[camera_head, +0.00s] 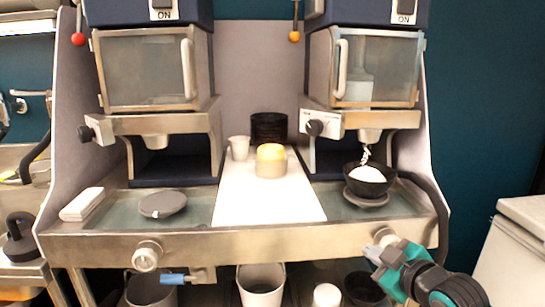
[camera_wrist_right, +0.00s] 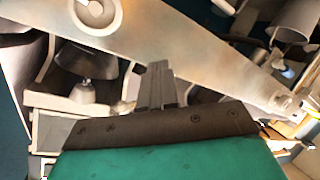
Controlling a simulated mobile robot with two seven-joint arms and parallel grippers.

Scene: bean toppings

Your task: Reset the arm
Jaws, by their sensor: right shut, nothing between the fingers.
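My right gripper (camera_head: 373,254) is low at the right of the head view, just in front of the right knob (camera_head: 384,237) on the counter's front panel. Its fingers are shut with nothing between them, and they also show in the right wrist view (camera_wrist_right: 157,85). I cannot tell whether they touch the knob. A black bowl (camera_head: 352,170) stands on a round grey pad under the right machine's spout (camera_head: 369,136). White contents (camera_head: 368,174) are heaped in it, and white bits hang or fall between spout and bowl. My left gripper is not in view.
The left machine (camera_head: 147,70) has an empty grey pad (camera_head: 162,204) below it. A white board (camera_head: 268,207) between the machines carries a yellow-topped tin (camera_head: 271,165), a white cup (camera_head: 239,147) and a black container (camera_head: 268,128). Containers stand below the counter. A pale bin is at right.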

